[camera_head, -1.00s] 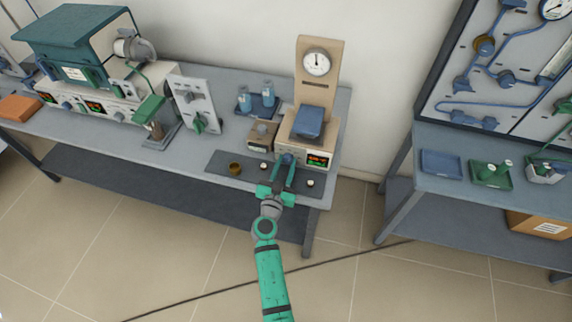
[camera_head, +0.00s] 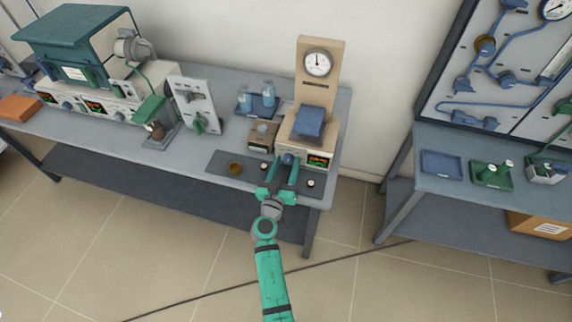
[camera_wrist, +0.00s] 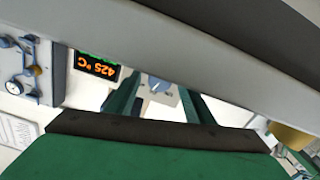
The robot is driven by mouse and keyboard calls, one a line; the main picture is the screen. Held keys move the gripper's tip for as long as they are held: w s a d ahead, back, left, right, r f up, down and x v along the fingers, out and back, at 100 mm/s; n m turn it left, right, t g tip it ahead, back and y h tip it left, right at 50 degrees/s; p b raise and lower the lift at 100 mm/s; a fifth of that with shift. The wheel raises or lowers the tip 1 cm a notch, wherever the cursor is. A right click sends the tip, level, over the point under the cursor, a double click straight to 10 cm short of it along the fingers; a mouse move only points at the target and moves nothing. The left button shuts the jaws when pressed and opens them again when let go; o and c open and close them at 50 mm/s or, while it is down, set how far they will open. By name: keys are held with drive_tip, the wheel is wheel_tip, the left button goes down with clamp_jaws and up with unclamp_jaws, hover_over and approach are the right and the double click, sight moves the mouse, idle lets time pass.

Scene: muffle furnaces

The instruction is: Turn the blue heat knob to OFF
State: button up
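The blue heat knob (camera_head: 288,159) is on the front panel of the beige furnace unit (camera_head: 318,149), left of its lit display (camera_head: 318,161). My green gripper (camera_head: 282,172) is in front of that panel, with its fingers apart and pointing at the knob. In the wrist view the knob (camera_wrist: 158,86) shows in the gap between the two green fingers, with room on both sides. The knob's OFF mark cannot be read.
A small brown box (camera_head: 262,135) and blue bottles (camera_head: 268,94) stand left of the unit. A second bench (camera_head: 430,187) is to the right, across an open floor gap.

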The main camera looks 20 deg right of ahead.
drive_tip(key=shift+a, duration=0.2)
drive_tip(key=v, duration=0.9)
drive_tip(key=shift+s+d, duration=0.15)
drive_tip(key=shift+s, duration=0.05)
drive_tip(key=shift+s+a, duration=0.5)
drive_tip(key=shift+s, duration=0.05)
